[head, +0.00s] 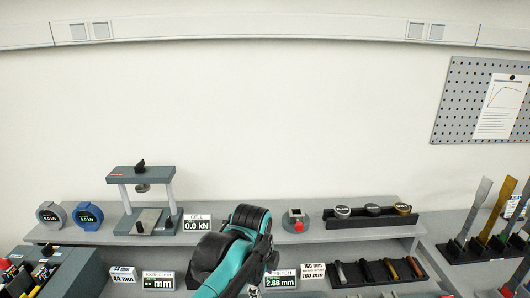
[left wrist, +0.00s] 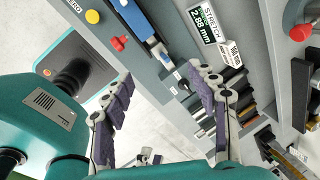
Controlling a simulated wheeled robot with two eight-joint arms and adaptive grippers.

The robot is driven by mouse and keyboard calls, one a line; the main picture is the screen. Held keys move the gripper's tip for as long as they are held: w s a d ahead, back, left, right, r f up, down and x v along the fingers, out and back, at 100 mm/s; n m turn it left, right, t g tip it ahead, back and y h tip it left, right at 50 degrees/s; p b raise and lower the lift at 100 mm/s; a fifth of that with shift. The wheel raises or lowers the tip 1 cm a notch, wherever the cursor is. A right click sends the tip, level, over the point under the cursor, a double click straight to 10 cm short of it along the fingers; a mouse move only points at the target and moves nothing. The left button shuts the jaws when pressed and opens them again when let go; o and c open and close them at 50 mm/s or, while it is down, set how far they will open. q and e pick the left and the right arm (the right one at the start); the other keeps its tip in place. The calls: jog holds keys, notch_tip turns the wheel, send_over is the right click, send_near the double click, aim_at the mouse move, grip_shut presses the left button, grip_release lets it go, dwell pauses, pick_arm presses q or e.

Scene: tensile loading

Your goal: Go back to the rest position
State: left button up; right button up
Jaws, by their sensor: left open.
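My left gripper (left wrist: 162,76) is open in the left wrist view, its two dark-padded fingers spread wide with nothing between them. It hangs by the front edge of the bench, and pale floor shows below the gap. In the head view a teal and black arm link of mine (head: 240,252) rises at the bottom centre, in front of the bench; no fingers show there. My right gripper is not in view.
The grey bench (head: 345,238) holds a small press (head: 142,195), a stretch display (head: 280,280) reading 2.88 mm and a rod rack (head: 375,270). A slotted stand with upright strips (head: 478,215) is at the right. The display also shows in the left wrist view (left wrist: 215,24).

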pick_arm(q)
jog(key=s+a+f+n+t+b, duration=0.1)
jog(key=s+a+f+n, duration=0.3)
jog(key=n, duration=0.7)
jog(key=s+a+f+n+t+y+b, duration=0.1)
jog(key=s+a+f+n+t, duration=0.2)
jog(key=s+a+n, duration=0.6)
jog(key=shift+s+a+f+n+t, duration=0.35)
jog(key=shift+a+n, duration=0.75)
jog(key=shift+a, duration=1.05)
jog(key=shift+f, duration=0.1)
